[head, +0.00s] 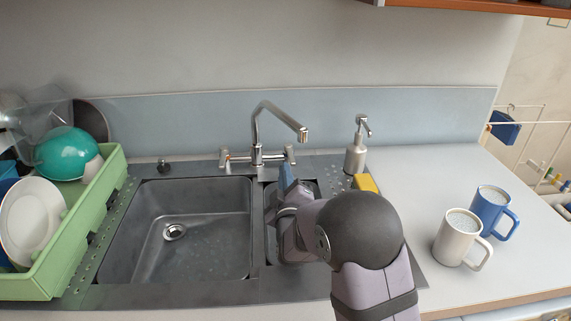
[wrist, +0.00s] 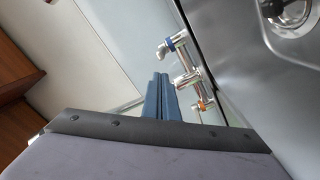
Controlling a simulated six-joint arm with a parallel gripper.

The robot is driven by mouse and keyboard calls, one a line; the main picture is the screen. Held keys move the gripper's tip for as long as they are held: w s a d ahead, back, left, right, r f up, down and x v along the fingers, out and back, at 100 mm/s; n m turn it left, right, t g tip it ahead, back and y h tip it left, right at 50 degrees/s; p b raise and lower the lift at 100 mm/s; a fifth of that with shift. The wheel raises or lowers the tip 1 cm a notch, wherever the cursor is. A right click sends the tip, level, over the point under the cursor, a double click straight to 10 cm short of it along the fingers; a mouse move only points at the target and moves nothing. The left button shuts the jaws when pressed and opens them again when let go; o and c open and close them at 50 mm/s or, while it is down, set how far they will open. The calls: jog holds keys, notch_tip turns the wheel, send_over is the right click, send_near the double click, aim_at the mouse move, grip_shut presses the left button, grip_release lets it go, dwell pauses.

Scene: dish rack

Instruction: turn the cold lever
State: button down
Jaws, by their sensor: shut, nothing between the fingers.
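The chrome faucet (head: 257,145) stands behind the sink, with a lever on each side. The left lever (head: 225,158) has an orange mark. The right lever (head: 290,153) is the cold one; its blue mark shows in the wrist view (wrist: 168,44). The orange-marked lever also shows in the wrist view (wrist: 202,105). My gripper (head: 284,174) is shut and empty, its blue fingers just in front of and below the cold lever in the head view. In the wrist view my fingers (wrist: 158,95) lie beside the faucet body. I cannot tell whether they touch it.
The large sink basin (head: 190,240) is empty. A soap dispenser (head: 356,150) and a yellow sponge (head: 365,183) are right of the faucet. A white mug (head: 452,240) and a blue mug (head: 486,210) stand farther right. A green dish rack (head: 85,225) is at left.

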aim_at(292, 165)
jog(key=shift+s+a+f+n+g+h+p, duration=0.15)
jog(key=shift+s+f+n+h, duration=0.1)
jog(key=shift+s+n, duration=0.75)
jog(key=shift+s+a+f+n+g+h+p, duration=0.15)
jog(key=shift+s+n, duration=0.45)
jog(key=shift+n, duration=0.65)
jog(key=shift+s+f+n+h+p, duration=0.1)
jog(key=shift+s+f+n+h, duration=0.15)
jog(key=shift+s+n, duration=0.75)
jog(key=shift+w, duration=0.25)
jog(key=w+d+p, duration=0.1)
jog(key=w+p, duration=0.1)
jog(key=w, duration=0.8)
jog(key=shift+s+d+h, duration=0.1)
jog(key=shift+d+h, duration=0.15)
jog(key=shift+d, duration=0.2)
jog(key=shift+d+b, duration=0.35)
jog(key=shift+d, duration=0.25)
jog(key=shift+w+d+b, duration=0.2)
jog(key=shift+d+b, duration=0.1)
jog(key=shift+d, duration=0.5)
jog(key=shift+w+d+b, duration=0.15)
jog(key=shift+d+b, duration=0.2)
jog(key=shift+d, duration=0.4)
jog(key=shift+w+d+b, duration=0.2)
jog(key=shift+d+b, duration=0.1)
jog(key=shift+d, duration=0.5)
